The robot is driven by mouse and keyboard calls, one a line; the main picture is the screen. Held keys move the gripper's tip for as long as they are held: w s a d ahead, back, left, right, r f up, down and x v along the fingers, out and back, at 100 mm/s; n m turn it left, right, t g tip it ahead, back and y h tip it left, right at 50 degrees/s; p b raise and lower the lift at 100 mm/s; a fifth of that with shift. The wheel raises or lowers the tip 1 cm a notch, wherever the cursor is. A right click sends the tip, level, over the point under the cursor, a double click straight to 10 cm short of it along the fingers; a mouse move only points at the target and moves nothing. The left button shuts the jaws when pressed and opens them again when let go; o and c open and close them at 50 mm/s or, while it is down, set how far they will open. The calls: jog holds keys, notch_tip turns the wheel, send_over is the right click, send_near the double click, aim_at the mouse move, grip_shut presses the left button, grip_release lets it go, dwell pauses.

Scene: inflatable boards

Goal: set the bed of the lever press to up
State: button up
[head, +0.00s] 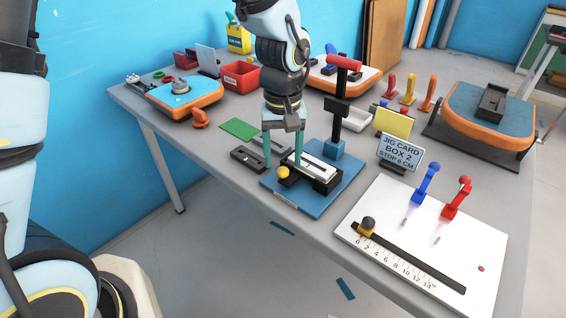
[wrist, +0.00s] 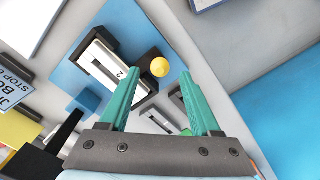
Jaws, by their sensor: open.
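The lever press stands on a blue base plate (head: 345,175) on the table, with a black column (head: 338,110) and a red handle (head: 344,62) at the top. Its bed (head: 318,168) is a white-topped slab on a black block, with a yellow ball knob (head: 283,172) at its near left end. My gripper (head: 282,163) points down over the bed's left end, fingers apart and empty. In the wrist view the yellow knob (wrist: 160,67) shows between the teal fingertips, and the bed (wrist: 105,60) lies left of it. I cannot tell whether the fingers touch the knob.
A white board (head: 420,230) with a numbered slider and blue and red levers lies at the right. Dark blocks (head: 247,157) and a green card (head: 239,128) lie left of the press.

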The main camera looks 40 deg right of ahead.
notch_tip(320, 180, up, 8)
jog(key=b, duration=0.1)
jog(key=shift+r, duration=0.25)
dwell(0.4)
jog(key=w+a+f+n, duration=0.1)
jog(key=w+a+n, duration=0.1)
jog(key=w+a, duration=1.05)
jog(key=a+f+n+t, duration=0.1)
jog(key=a+f+n, duration=0.1)
jog(key=a, duration=2.1)
jog(key=shift+f+n+t, duration=0.25)
jog(key=shift+n+t, duration=0.05)
jog(key=shift+n, duration=0.1)
